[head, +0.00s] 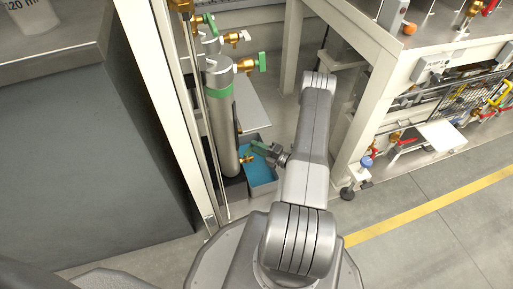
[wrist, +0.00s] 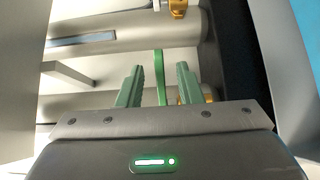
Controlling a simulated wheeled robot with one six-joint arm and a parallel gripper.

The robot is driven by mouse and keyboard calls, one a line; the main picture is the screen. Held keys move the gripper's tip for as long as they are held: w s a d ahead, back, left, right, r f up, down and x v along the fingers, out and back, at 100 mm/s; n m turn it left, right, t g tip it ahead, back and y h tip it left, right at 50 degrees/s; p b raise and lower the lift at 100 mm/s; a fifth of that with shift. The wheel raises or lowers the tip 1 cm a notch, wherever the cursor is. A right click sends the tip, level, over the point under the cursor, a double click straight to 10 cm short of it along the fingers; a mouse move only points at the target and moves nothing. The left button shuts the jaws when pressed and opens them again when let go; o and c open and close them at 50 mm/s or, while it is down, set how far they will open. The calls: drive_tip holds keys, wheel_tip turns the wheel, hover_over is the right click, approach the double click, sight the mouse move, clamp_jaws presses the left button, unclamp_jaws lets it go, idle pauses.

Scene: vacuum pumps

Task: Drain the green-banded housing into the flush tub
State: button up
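The green-banded housing (head: 221,125) is a tall grey metal cylinder with a green band (head: 219,86) near its top, standing upright left of my arm. A brass drain valve (head: 247,158) sits low on its side. The flush tub (head: 273,184), blue inside, stands on the floor at the housing's foot. My gripper (head: 258,150) is low beside the housing, above the tub. In the wrist view my gripper (wrist: 160,82) has its two green fingers apart. A slim green lever (wrist: 160,65) shows between them with gaps on both sides. I cannot tell whether it is within the fingertips' reach.
A pale frame post (head: 172,110) stands close left of the housing. Upper valves with green handles (head: 262,62) project from the housing. A white frame leg (head: 362,135) stands right of my arm. Open floor (head: 440,215) lies at the right, with a yellow line.

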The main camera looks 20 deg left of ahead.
drive_tip(key=d, duration=0.3)
drive_tip(key=s+d, duration=0.1)
drive_tip(key=d, duration=0.1)
drive_tip(key=shift+d, duration=0.25)
drive_tip(key=shift+a, duration=0.15)
drive_tip(key=w+a, duration=0.1)
drive_tip(key=a, duration=0.5)
idle(0.3)
drive_tip(key=shift+w, duration=0.1)
